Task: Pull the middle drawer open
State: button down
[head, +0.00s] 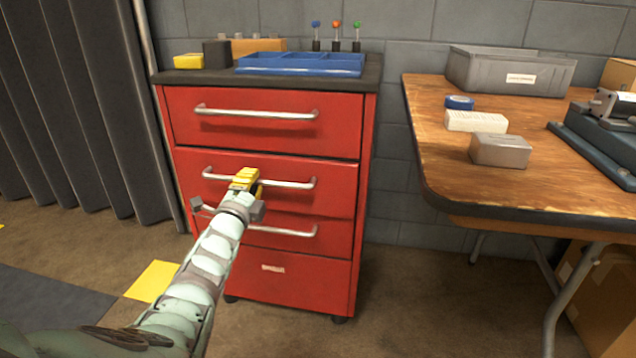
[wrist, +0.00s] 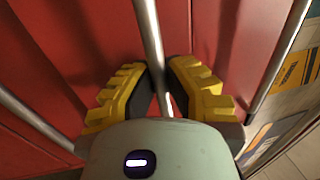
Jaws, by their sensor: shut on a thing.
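The red drawer cabinet (head: 310,272) stands at the centre of the head view, with drawers stacked one above another. The middle drawer (head: 335,190) has a silver bar handle (head: 296,184). My gripper (head: 246,178) has yellow fingers and is shut on this handle near its middle. In the wrist view the handle (wrist: 148,40) runs between the fingertips of my gripper (wrist: 161,78). My gripper and arm hide part of the middle and lower drawer fronts. The middle drawer looks shut or nearly so; a small gap cannot be told.
The top drawer (head: 260,135) and the lower drawer (head: 325,238) have similar bar handles close above and below. A blue tray (head: 300,70) sits on the cabinet. A wooden table (head: 450,170) stands at right, a dark curtain (head: 90,110) at left. The floor before the cabinet's right is clear.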

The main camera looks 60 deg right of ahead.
jog(key=r+p+v, duration=0.2)
jog(key=v, duration=1)
jog(key=a+r+p+v, duration=0.1)
jog(key=r+p+v, duration=0.1)
jog(key=v, duration=1.1)
jog(key=shift+s+r+p, duration=0.2)
jog(key=shift+r+p, duration=0.15)
jog(key=shift+p, duration=0.1)
jog(key=shift+a, duration=0.15)
jog(key=c, duration=1)
grip_release()
jog(key=shift+w, duration=0.1)
jog(key=v, duration=0.7)
jog(key=shift+a, duration=0.25)
jog(key=shift+f, duration=0.1)
